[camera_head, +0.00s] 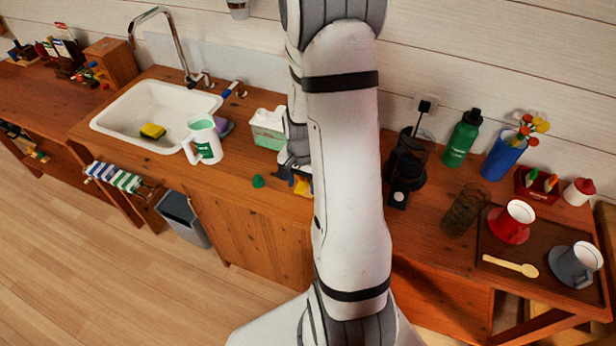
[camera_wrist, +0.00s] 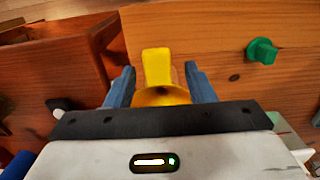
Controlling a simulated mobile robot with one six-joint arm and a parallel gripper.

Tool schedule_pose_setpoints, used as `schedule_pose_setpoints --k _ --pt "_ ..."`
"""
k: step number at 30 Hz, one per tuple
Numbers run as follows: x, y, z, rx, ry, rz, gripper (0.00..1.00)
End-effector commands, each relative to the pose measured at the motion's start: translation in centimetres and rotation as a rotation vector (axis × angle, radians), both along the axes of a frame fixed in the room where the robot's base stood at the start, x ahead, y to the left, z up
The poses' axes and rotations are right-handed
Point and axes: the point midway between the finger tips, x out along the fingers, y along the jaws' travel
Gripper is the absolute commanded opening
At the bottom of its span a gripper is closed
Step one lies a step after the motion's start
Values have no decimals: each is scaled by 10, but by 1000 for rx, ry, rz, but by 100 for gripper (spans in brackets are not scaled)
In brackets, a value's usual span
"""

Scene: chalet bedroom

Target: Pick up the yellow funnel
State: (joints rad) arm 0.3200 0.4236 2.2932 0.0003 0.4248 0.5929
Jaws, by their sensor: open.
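The yellow funnel (camera_wrist: 157,68) shows in the wrist view between the two blue fingers of my gripper (camera_wrist: 160,88). Its narrow end points up in the picture, and its wider part is partly hidden by the gripper body. The fingers are open, one on each side of it, and I cannot tell whether either touches it. In the head view a small part of the yellow funnel (camera_head: 302,187) shows on the wooden counter, beside my arm, which hides the rest. My gripper (camera_head: 293,180) is mostly hidden there too.
A green knob-like piece (camera_head: 258,181) lies left of the funnel. A white and green carton (camera_head: 268,128) and a mug (camera_head: 203,140) stand behind and left, near the sink (camera_head: 120,128). A black coffee maker (camera_head: 408,165) stands right of my arm. The counter's front edge is close.

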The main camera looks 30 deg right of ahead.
Motion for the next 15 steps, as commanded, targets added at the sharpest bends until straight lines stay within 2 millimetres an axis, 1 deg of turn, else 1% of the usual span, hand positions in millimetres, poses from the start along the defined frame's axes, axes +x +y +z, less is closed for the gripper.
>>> schedule_pose_setpoints --k 3,10,11,15 --pt "0 0 -7 1 1 1 49" --pt "0 1 -9 0 0 2 49" --pt "0 1 -9 0 0 2 48" --pt "0 1 -8 0 0 2 37"
